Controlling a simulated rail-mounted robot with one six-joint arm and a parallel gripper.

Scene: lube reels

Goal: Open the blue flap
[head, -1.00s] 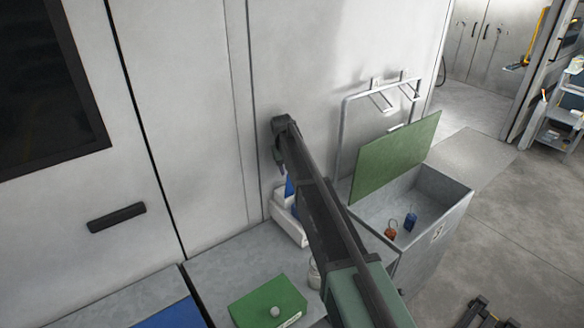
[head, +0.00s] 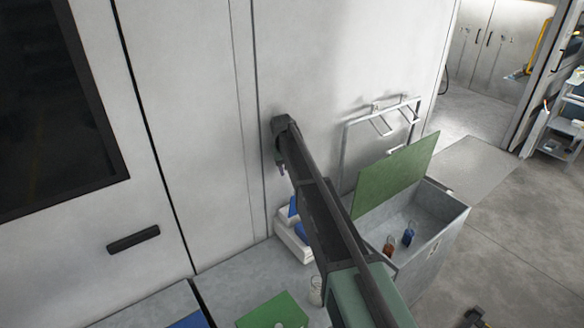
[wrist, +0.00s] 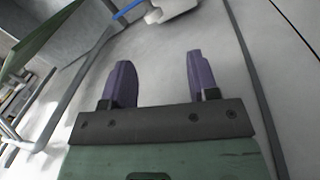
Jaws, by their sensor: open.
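A blue panel (head: 190,321), which looks like the blue flap, shows only as a small piece at the bottom edge of the head view; most of it is cut off. It appears to lie flat in the grey worktop. My gripper (head: 281,167) hangs at the far end of my arm, near the wall, well above and to the right of this panel in the picture. In the wrist view my gripper (wrist: 158,62) has its two purple fingers apart with nothing between them. My arm hides part of the worktop.
A green panel (head: 262,313) with a round knob lies on the worktop (head: 237,277). White trays with blue parts (head: 286,238) stand by the wall. A grey chest (head: 437,240) with a raised green lid (head: 395,177) holds a red and a blue item.

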